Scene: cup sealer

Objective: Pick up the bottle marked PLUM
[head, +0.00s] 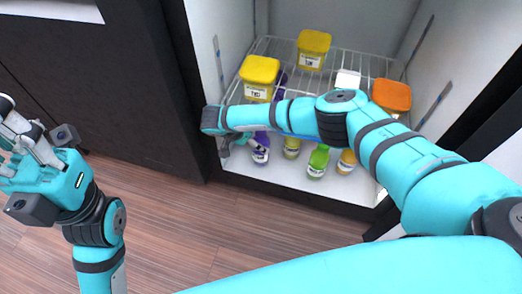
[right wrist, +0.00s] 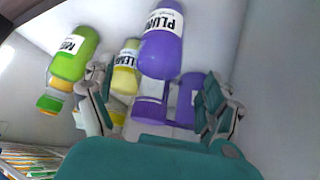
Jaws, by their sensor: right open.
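The purple bottle marked PLUM (right wrist: 162,50) shows large in the right wrist view, its label tilted. In the head view a purple bottle (head: 260,155) stands at the left front of the fridge's lower level. My right gripper (right wrist: 156,95) is open, with its fingers on either side of purple, white-labelled shapes below the PLUM bottle; whether it touches them I cannot tell. In the head view my right gripper (head: 243,142) is just left of the purple bottle, partly hidden by its arm. My left gripper (head: 22,138) is outside the fridge at the far left; its opening is unclear.
A yellow bottle (right wrist: 126,68) and a green bottle (right wrist: 75,55) stand left of the PLUM bottle in the wrist view. A wire shelf (head: 345,65) above holds yellow-lidded tubs (head: 260,70) and an orange-lidded tub (head: 391,95). The fridge's side wall (head: 222,60) is close to my right gripper.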

